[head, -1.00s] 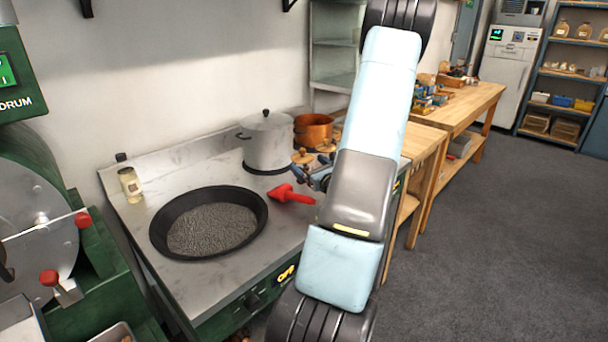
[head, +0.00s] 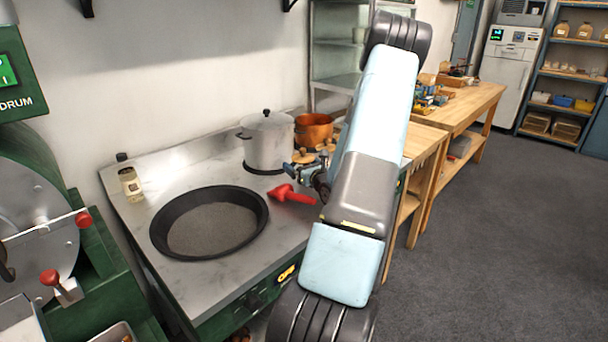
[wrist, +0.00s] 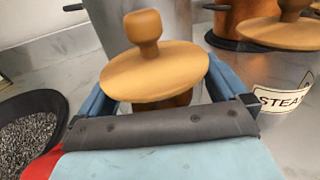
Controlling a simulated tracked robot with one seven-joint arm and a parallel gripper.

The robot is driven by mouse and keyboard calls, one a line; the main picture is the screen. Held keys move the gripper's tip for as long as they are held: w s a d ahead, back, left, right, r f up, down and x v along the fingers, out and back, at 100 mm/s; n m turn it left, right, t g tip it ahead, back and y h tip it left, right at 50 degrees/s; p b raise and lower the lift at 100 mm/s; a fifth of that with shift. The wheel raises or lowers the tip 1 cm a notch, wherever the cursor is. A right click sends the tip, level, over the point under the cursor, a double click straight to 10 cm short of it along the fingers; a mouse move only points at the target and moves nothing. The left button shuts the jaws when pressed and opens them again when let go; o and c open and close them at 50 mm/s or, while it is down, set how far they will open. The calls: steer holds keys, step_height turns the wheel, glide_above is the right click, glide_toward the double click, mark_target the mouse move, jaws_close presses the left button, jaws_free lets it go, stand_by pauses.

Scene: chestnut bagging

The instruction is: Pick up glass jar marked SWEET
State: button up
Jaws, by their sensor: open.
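In the wrist view, a wooden lid with a round knob (wrist: 155,72) sits between the blue fingers of my gripper (wrist: 165,95). The jar body under this lid is mostly hidden, and no label on it shows. I cannot read SWEET anywhere. In the head view, my gripper (head: 308,175) is over the right part of the stove top by the wooden lids (head: 303,158). My gripper is open around the first jar; contact cannot be told.
A black pan (head: 210,222) of dark granules with a red handle (head: 290,194) lies left of my gripper. A steel pot (head: 268,142) and a copper pot (head: 314,128) stand behind. A small labelled bottle (head: 131,185) stands at the far left of the stove.

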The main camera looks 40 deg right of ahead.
steer(key=shift+w, duration=0.15)
steer(key=c, duration=1.2)
steer(key=shift+r, duration=0.15)
steer(key=shift+c, duration=0.2)
